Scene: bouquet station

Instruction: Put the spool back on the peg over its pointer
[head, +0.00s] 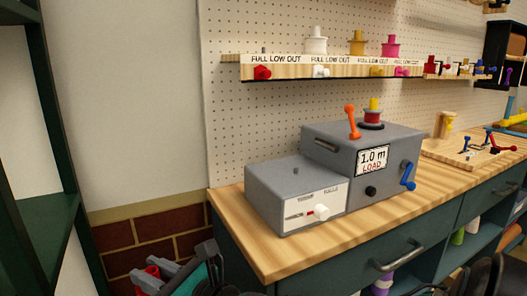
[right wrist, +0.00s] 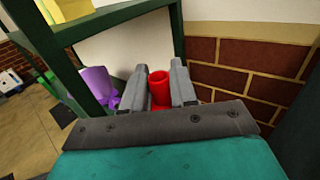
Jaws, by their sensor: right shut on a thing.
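A small red spool (right wrist: 160,90) is between the fingers of my right gripper (right wrist: 160,95) in the right wrist view. In the head view my right gripper (head: 166,270) is low at the lower left, beside the bench, with a bit of the red spool (head: 151,271) showing. The wall shelf (head: 290,70) holds a short bare peg (head: 263,50) at its left end, above a red pointer (head: 262,72). White (head: 316,38), yellow (head: 356,43) and pink (head: 391,46) spools sit on the shelf to its right. My left gripper is not in view.
A grey two-part machine (head: 340,160) with an orange lever (head: 352,122) stands on the wooden bench top (head: 240,240), below the shelf. A dark green rack (head: 45,150) stands at the left. A purple thing (right wrist: 97,82) lies beyond my gripper in the wrist view.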

